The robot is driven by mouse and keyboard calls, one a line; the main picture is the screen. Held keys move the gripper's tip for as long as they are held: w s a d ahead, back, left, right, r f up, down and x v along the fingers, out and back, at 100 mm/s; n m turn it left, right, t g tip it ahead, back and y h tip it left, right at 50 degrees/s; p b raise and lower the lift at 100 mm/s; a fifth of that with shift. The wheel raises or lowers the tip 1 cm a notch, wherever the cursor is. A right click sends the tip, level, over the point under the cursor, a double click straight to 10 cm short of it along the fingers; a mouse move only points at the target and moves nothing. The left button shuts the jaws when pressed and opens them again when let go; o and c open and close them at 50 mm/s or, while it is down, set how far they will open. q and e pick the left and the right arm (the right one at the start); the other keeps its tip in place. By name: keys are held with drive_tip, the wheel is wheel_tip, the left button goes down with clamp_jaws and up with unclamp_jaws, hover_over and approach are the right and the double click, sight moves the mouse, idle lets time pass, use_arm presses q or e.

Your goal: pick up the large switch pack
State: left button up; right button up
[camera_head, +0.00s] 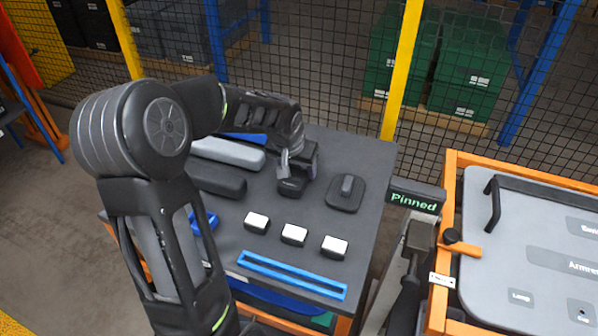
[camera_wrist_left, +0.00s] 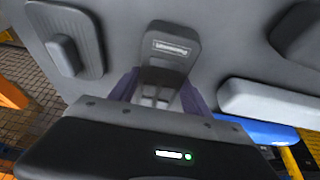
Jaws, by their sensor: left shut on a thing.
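A dark block with a small pale label, which I take to be the large switch pack (camera_head: 291,187), is at my left gripper on the grey table (camera_head: 372,160). In the left wrist view the labelled block (camera_wrist_left: 168,50) sits between the two fingers. My left gripper (camera_head: 290,168) reaches over the table from the left and is shut on this block; it also shows in the left wrist view (camera_wrist_left: 158,95). The gripper hides part of the block. I cannot tell whether it is clear of the table top. My right gripper is not in view.
A flat dark plate with a raised grip (camera_head: 345,193) lies to the right. Several white-topped blocks (camera_head: 294,235) and a blue strip (camera_head: 290,275) lie in front. Long grey pads (camera_head: 228,153) lie left. A "Pinned" sign (camera_head: 414,198) and an orange-framed door panel (camera_head: 530,240) stand right.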

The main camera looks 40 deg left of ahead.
sight(298, 170)
use_arm(q)
drive_tip(key=shift+c, duration=0.7)
drive_tip(key=shift+r+p, duration=0.5)
wheel_tip(298, 170, up, 10)
drive_tip(key=b, duration=0.1)
drive_tip(key=shift+f, duration=0.2)
drive_tip(key=o, duration=0.9)
drive_tip(key=c, duration=1)
